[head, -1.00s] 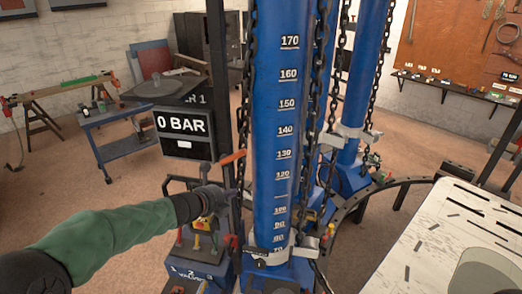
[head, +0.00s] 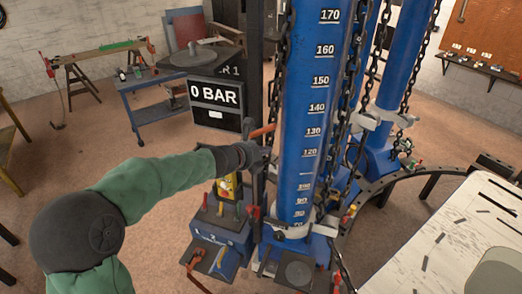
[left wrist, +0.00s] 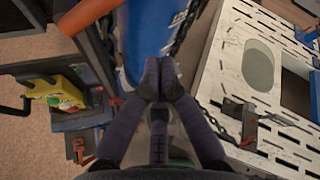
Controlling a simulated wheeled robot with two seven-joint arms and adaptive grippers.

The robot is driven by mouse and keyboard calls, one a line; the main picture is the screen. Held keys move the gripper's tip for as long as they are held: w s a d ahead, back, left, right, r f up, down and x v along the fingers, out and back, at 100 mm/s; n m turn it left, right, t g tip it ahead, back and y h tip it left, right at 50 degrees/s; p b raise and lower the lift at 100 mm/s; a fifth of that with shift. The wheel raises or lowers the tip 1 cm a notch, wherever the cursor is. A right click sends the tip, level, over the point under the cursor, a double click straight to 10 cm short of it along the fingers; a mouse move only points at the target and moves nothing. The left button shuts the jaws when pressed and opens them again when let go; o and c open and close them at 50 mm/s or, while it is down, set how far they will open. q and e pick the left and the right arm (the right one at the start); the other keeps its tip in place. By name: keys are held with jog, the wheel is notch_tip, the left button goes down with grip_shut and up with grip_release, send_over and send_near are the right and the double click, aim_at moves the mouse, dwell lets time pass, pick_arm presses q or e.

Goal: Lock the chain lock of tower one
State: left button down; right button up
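Tower one is the tall blue column (head: 312,110) with a white scale, right of the middle in the head view. Dark chains (head: 351,110) hang along its sides. A grey metal collar (head: 291,231) rings its lower end; I cannot clearly tell which fitting there is the chain lock. My left gripper (head: 262,156) is just left of the column at about mid-height, under an orange-red bar (head: 263,131). In the left wrist view my left gripper (left wrist: 160,80) has its fingertips together with nothing visible between them, in front of the blue column (left wrist: 148,35). My right gripper is not in view.
A 0 BAR display (head: 215,95) stands left of the column, above a blue pump unit (head: 220,225) with levers. A pale slotted plate (head: 450,235) lies at the right. A second blue column (head: 400,85) stands behind.

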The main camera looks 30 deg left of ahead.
pick_arm(q)
jog(key=a+x, duration=0.1)
jog(key=x, duration=0.6)
jog(key=r+p, duration=0.1)
jog(key=a+r+p, duration=0.1)
jog(key=r, duration=0.1)
jog(key=shift+s+a+r+p, duration=0.15)
jog(key=shift+a+r+p, duration=0.1)
jog(key=shift+p, duration=0.1)
